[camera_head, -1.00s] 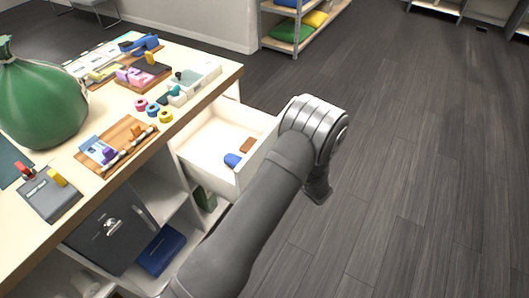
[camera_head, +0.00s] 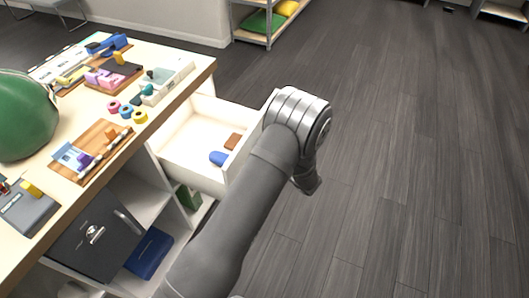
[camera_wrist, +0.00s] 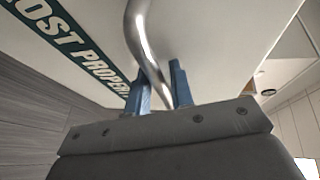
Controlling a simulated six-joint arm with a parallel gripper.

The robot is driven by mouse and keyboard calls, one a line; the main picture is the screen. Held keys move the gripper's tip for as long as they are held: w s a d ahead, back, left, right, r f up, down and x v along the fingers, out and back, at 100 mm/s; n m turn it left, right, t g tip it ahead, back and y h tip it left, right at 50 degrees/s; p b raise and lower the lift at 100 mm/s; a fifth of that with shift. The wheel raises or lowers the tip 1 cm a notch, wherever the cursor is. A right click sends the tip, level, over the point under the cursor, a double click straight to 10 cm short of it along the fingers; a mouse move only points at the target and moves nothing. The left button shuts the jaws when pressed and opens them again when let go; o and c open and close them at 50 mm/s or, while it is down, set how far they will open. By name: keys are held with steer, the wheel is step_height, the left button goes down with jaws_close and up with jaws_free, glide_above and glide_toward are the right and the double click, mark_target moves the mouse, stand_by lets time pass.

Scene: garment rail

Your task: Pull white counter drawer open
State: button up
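The white counter drawer (camera_head: 188,172) stands pulled out from the counter in the head view, with a blue item (camera_head: 218,158) and a brown item (camera_head: 233,141) inside. My arm's end is at its front face, where my gripper is hidden. In the wrist view, my gripper's blue fingers (camera_wrist: 160,92) stand on both sides of the curved metal handle (camera_wrist: 143,40) and appear closed on it. The drawer's front (camera_wrist: 215,40) fills much of that view, with part of a "LOST PROPERTY" label (camera_wrist: 65,35).
The counter top (camera_head: 190,85) holds a green bag (camera_head: 25,115), small trays and coloured items. Open shelves below hold a dark safe-like box (camera_head: 95,235) and a blue box (camera_head: 149,253). A shelf rack (camera_head: 268,25) stands at the back. The floor (camera_head: 420,150) to the right is clear.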

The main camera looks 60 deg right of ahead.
steer(key=v, duration=1.7)
steer(key=shift+s, duration=0.2)
steer(key=x, duration=1.7)
steer(key=shift+w, duration=0.25)
steer(key=v, duration=1.7)
steer(key=shift+s, duration=0.2)
steer(key=shift+w, duration=0.1)
steer(key=shift+x, duration=8.7)
steer(key=shift+a, duration=0.1)
